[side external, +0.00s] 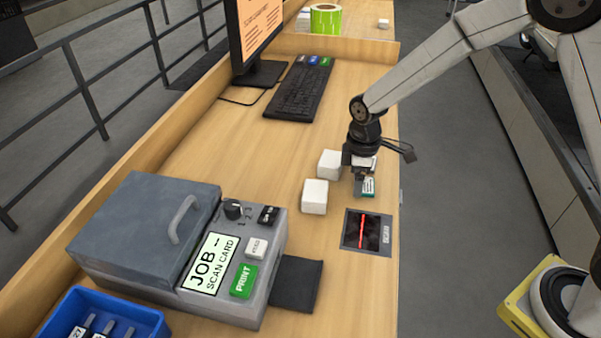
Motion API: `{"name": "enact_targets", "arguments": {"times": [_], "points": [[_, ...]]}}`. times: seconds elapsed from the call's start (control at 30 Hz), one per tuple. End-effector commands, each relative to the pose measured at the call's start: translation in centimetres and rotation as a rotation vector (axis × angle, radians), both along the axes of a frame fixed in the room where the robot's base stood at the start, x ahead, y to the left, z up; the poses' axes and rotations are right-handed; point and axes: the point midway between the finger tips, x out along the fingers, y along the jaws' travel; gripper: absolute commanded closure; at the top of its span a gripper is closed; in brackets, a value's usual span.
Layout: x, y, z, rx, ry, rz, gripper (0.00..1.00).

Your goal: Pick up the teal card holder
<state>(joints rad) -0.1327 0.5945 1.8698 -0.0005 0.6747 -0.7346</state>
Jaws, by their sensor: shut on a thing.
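The teal card holder (369,186) is small and shows a white label on its face. It is at the right side of the wooden desk, just below my gripper (365,172). My gripper points down and is shut on the card holder. The fingers hide its upper part. I cannot tell whether its lower edge touches the desk.
Two white blocks (315,196) (330,164) stand close to the left of my gripper. A dark scanner pad with a red line (353,230) lies just in front. A grey machine (150,228), a blue bin (142,318), a keyboard (298,92) and a monitor (238,35) stand around.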

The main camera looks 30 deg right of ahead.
Motion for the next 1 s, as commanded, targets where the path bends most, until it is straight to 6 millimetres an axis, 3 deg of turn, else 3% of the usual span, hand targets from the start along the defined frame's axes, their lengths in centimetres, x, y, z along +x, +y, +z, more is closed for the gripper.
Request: {"name": "enact_targets", "arguments": {"times": [0.23, 0.43, 1.0], "points": [[0.1, 0.0, 1.2, 0.0, -0.001, 0.0, 0.7], [-0.1, 0.0, 3.4, 0.001, -0.001, 0.001, 0.7], [-5.9, -0.6, 9.5, 0.0, 0.0, 0.001, 0.7]]}}
